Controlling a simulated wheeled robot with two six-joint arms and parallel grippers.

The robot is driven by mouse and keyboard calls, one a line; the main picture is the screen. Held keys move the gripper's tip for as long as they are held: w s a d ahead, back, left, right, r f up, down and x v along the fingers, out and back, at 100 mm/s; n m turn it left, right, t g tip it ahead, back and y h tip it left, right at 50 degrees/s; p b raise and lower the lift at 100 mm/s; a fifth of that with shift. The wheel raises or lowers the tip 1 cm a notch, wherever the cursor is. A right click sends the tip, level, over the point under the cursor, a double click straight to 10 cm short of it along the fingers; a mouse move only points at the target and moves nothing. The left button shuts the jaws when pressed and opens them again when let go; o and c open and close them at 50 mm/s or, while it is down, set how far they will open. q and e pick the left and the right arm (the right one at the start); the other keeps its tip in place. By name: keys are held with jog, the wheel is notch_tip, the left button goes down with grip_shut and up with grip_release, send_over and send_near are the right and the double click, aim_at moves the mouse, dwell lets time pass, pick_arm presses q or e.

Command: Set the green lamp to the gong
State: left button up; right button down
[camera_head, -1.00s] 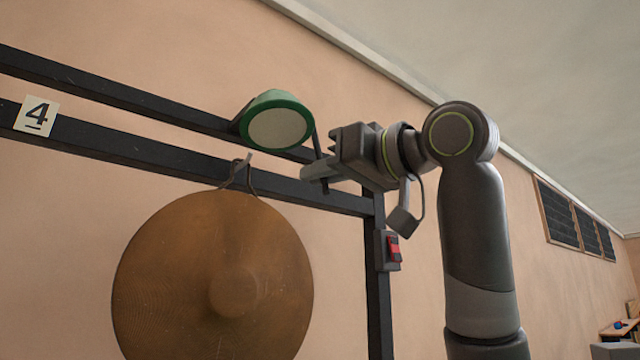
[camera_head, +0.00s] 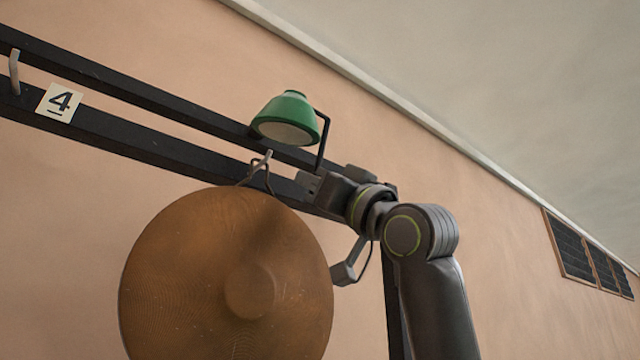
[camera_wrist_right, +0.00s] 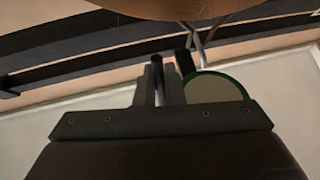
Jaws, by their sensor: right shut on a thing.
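The green lamp (camera_head: 286,112) has a flared shade with a pale underside and a thin black bent stem. My right gripper (camera_head: 312,184) is shut on the lower part of that stem, and the shade hangs up and to the left of it, facing down. The bronze gong (camera_head: 215,275) hangs by a cord from a hook on the lower black rail. In the head view the lamp appears just above the gong's hook. In the right wrist view, the lamp's round face (camera_wrist_right: 216,90) shows right of the fingers (camera_wrist_right: 160,86), and the gong's edge (camera_wrist_right: 170,8) crosses the top. My left gripper is out of view.
Two black rails (camera_head: 150,140) run across the pink wall. A card with a 4 (camera_head: 59,102) and an empty hook (camera_head: 14,72) are at the left. Dark vents (camera_head: 568,246) are on the wall at far right.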

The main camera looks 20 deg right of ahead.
jog(key=shift+w+r+y, duration=0.15)
jog(key=shift+w+y, duration=0.05)
jog(key=shift+y, duration=0.2)
jog(key=c, duration=1.5)
grip_release()
jog(key=shift+c, duration=0.2)
jog(key=shift+s+f+b, duration=0.15)
jog(key=shift+f+b, duration=0.2)
jog(key=b+v, duration=0.9)
jog(key=v, duration=0.7)
jog(key=shift+s+d+f, duration=0.15)
jog(key=shift+s+d, duration=0.05)
jog(key=shift+s, duration=0.1)
